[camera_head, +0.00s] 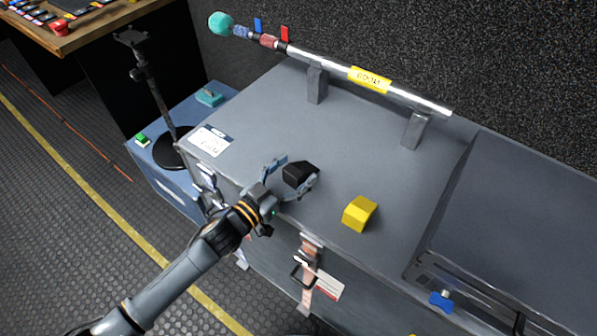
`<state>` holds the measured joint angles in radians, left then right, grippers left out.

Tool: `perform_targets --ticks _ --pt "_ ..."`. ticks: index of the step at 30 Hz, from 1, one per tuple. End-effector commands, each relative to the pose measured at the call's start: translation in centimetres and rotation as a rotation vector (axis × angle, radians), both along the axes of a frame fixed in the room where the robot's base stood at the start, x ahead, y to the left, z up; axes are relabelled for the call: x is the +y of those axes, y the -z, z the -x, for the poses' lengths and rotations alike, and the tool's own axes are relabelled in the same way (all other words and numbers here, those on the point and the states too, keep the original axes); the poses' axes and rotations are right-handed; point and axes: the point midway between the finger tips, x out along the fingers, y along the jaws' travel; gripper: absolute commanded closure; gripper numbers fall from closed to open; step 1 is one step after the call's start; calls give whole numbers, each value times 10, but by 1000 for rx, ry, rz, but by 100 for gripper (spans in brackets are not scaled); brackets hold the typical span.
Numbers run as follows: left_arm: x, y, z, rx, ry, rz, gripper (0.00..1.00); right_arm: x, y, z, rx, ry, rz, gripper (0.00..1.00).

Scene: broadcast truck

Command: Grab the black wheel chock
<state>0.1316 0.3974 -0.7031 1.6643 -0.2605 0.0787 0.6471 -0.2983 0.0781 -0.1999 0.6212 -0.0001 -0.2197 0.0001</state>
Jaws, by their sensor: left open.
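The black wheel chock (301,174) is a small dark block on the grey case top, near its front edge. My left gripper (297,176) is open, with one finger at the chock's left and the other at its right front. The chock sits between the fingers; whether they touch it I cannot tell. A yellow wheel chock (359,213) of similar shape lies to the right on the same top. My right gripper is not in view.
A boom pole (340,72) rests on two grey supports along the back of the case (240,125). A raised grey lid (530,215) stands to the right. A black stand (150,85) is at the left. The case top behind the chocks is clear.

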Motion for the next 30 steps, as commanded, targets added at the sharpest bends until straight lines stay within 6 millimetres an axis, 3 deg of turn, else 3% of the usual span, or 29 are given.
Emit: perform_targets --ticks 2,9,12,23,28,30 --pt "0 0 0 1 0 -1 26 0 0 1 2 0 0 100" --pt "1 0 0 1 0 -1 73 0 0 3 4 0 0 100" --pt "1 0 0 0 0 0 88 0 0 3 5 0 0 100" --pt "1 -7 0 -2 0 -1 88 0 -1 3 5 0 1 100" --pt "1 -34 0 -6 2 0 88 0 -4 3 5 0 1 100" --pt "-2 -47 13 -1 2 2 88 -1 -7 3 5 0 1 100"
